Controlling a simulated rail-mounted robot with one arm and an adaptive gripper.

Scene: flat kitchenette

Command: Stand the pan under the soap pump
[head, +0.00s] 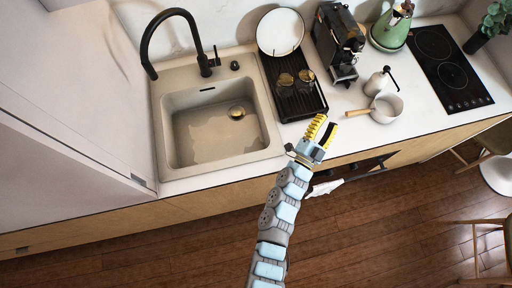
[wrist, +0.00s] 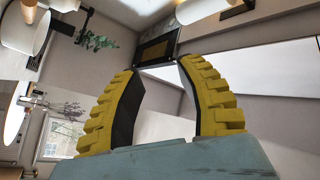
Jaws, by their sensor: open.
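The pan (head: 387,108), small and white with a wooden handle (head: 359,112) pointing left, stands on the counter. The soap pump (head: 376,82), a white bottle with a black pump head and spout, stands just behind it. In the picture the spout reaches down towards the pan's back rim; I cannot tell whether it is over the pan's opening. My gripper (head: 326,121) is open and empty, left of the pan's handle near the counter's front edge. In the wrist view its yellow fingers (wrist: 158,68) are apart with nothing between them; neither pan nor pump can be made out there.
A black drying tray (head: 317,101) with two glasses and a white plate (head: 280,32) lies left of the pan. The sink (head: 223,122) is further left. A coffee machine (head: 338,40), green kettle (head: 391,30) and black hob (head: 448,66) stand behind and right.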

